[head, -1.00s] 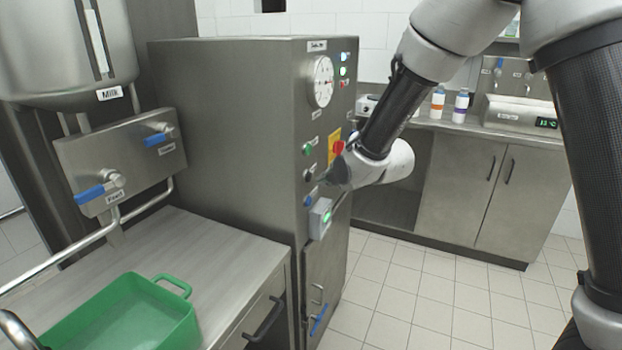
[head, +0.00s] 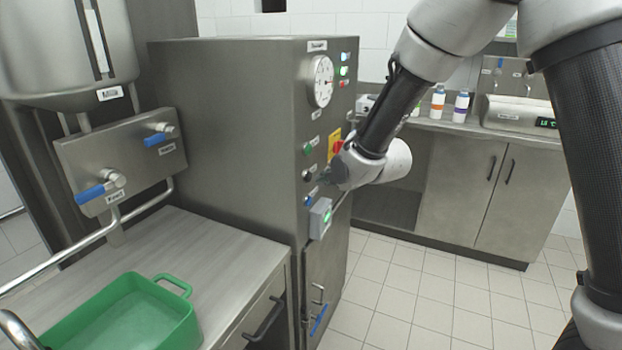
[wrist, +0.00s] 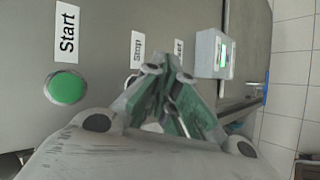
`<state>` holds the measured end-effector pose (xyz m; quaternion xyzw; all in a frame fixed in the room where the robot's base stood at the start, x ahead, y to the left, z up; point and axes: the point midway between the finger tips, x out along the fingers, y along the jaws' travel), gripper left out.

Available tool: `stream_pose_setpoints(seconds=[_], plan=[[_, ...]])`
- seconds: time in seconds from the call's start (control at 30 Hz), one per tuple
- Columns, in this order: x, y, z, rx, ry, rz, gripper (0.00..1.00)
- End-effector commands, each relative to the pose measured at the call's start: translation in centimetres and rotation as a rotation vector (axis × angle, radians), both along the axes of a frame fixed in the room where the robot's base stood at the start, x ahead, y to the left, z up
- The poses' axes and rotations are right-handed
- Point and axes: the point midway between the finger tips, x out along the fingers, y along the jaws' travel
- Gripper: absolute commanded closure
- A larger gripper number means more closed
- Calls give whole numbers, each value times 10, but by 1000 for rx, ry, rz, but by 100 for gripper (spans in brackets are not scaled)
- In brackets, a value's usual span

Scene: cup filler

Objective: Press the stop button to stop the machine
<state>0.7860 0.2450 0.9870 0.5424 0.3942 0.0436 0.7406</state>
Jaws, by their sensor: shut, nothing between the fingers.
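The machine's front panel carries a green start button (head: 308,148) with a dark button (head: 307,175) below it. In the wrist view the green button (wrist: 66,87) sits under the "Start" label (wrist: 67,32).
A red knob on a yellow plate (head: 334,140) is just above my gripper. A grey box with a green light (head: 320,218) juts out below it. A blue button (head: 309,200) is nearby. A green tray (head: 125,315) rests on the left counter. The floor at right is clear.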

Motion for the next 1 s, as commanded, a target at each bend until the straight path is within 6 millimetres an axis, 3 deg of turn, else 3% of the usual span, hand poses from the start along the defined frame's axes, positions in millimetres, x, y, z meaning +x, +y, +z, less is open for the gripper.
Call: stream_pose_setpoints(seconds=[1.0], plan=[[3,9,0,-1,0,1,100]])
